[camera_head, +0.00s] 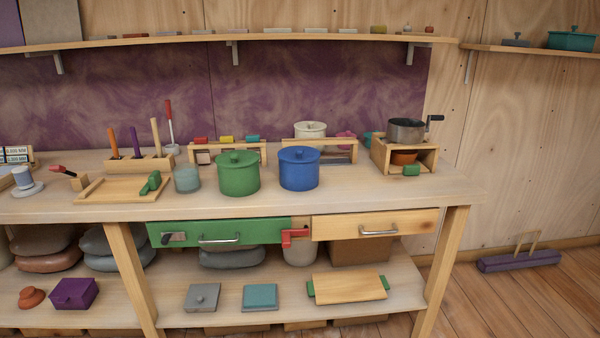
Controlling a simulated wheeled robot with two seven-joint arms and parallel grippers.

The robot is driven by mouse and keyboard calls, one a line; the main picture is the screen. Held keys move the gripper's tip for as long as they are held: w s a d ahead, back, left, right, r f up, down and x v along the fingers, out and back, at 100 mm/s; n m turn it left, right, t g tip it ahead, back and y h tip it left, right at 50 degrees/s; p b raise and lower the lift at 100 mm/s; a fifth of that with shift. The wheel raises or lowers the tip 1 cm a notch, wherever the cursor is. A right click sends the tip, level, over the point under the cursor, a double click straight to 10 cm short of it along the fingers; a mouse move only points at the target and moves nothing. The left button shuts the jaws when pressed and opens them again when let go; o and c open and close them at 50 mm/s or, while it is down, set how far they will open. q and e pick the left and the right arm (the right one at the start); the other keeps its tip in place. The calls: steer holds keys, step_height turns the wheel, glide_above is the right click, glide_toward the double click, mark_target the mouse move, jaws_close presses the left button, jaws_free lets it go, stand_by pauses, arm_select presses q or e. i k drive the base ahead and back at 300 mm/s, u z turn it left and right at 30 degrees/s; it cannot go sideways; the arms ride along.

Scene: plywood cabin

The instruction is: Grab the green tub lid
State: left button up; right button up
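A green tub (238,177) stands upright on the workbench, left of a blue tub. Its green lid (237,158) sits on top, with a small knob in the middle. Nothing covers the lid in this view. Neither of my grippers shows in the head view.
The blue lidded tub (299,170) stands close on the right and a glass jar (187,179) close on the left. Low wooden racks (228,152) stand behind. A wooden tray (122,188) lies further left. The bench top (390,191) is clear at the front right.

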mark_target(235, 159)
steer(key=z, duration=1.65)
steer(key=i, duration=1.5)
steer(key=u, duration=1.9)
